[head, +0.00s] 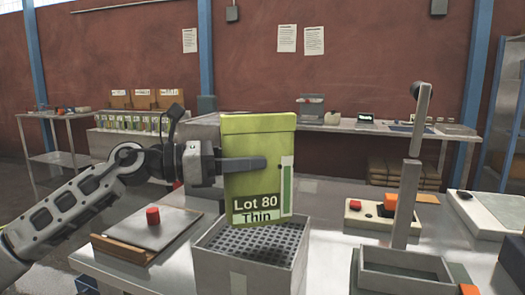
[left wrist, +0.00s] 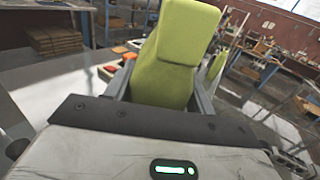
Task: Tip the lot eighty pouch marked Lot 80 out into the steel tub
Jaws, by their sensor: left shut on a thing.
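The yellow-green pouch (head: 258,150), labelled "Lot 80 Thin", stands upright in the head view. My left gripper (head: 245,163) is shut on it, with one finger across its front. The pouch also shows between the fingers in the left wrist view (left wrist: 172,65). Its lower end is just above a grey open box (head: 220,262) with a dark perforated grid inside; contact between them is unclear. A shallow grey metal tray (head: 405,284) is at the lower right. I cannot tell for sure which container is the steel tub. My right gripper is out of view.
A flat plate on a wooden base (head: 125,250) with a red block (head: 153,216) is at the left. An upright grey post (head: 408,195) rises behind the tray. A cream device (head: 375,218) with red and black parts and a pale scale-like unit (head: 490,212) stand right.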

